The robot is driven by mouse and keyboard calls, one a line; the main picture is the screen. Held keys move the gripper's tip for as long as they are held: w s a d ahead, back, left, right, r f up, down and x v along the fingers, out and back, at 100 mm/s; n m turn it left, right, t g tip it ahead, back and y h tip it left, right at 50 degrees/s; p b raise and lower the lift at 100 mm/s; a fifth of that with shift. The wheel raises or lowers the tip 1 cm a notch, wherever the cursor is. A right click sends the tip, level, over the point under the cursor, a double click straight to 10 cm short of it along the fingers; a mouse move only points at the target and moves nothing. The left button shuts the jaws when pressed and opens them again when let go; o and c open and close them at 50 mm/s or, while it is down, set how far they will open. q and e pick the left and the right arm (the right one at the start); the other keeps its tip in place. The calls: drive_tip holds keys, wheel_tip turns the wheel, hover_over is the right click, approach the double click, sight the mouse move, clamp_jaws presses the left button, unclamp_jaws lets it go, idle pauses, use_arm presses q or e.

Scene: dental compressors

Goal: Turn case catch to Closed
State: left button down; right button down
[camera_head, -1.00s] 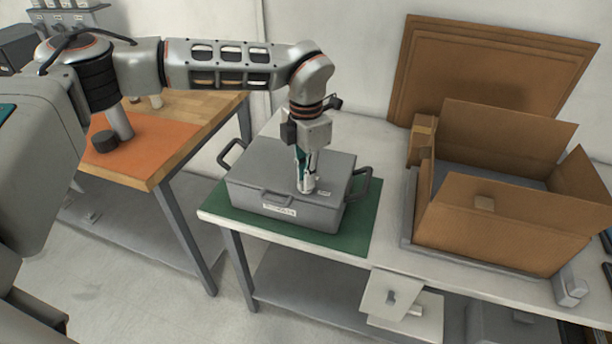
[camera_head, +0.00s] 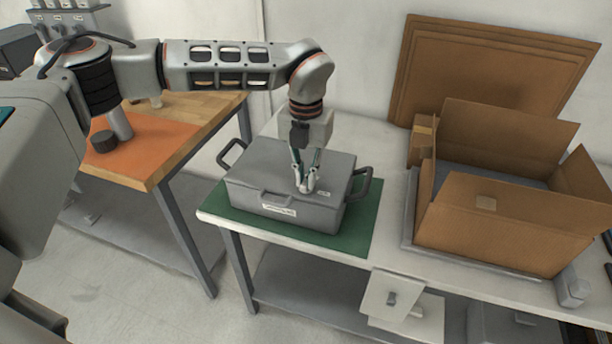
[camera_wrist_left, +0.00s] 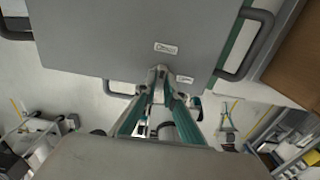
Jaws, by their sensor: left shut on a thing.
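The grey case (camera_head: 255,180) sits with its lid down on a green mat (camera_head: 360,235) on the white bench. My left gripper (camera_head: 307,188) points down at the right front part of the lid. Its fingertips are shut on the case catch, which they mostly hide. In the left wrist view the fingertips (camera_wrist_left: 164,76) meet at the edge of the grey case (camera_wrist_left: 110,35). Two small white labels lie by them, one beyond (camera_wrist_left: 166,48) and one just right (camera_wrist_left: 184,79); their print is too small to read. My right gripper is not in view.
The case has black side handles (camera_head: 362,184) and a front handle (camera_head: 276,196). An open cardboard box (camera_head: 500,235) stands to the right. A wooden table with an orange mat (camera_head: 150,140) is at left. Bare bench lies between case and box.

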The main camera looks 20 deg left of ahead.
sight(306, 181)
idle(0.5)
use_arm(q)
drive_tip(key=c, duration=2.1)
unclamp_jaws()
drive_tip(key=shift+c, duration=0.2)
wheel_tip(306, 181, up, 12)
drive_tip(key=shift+s, duration=0.1)
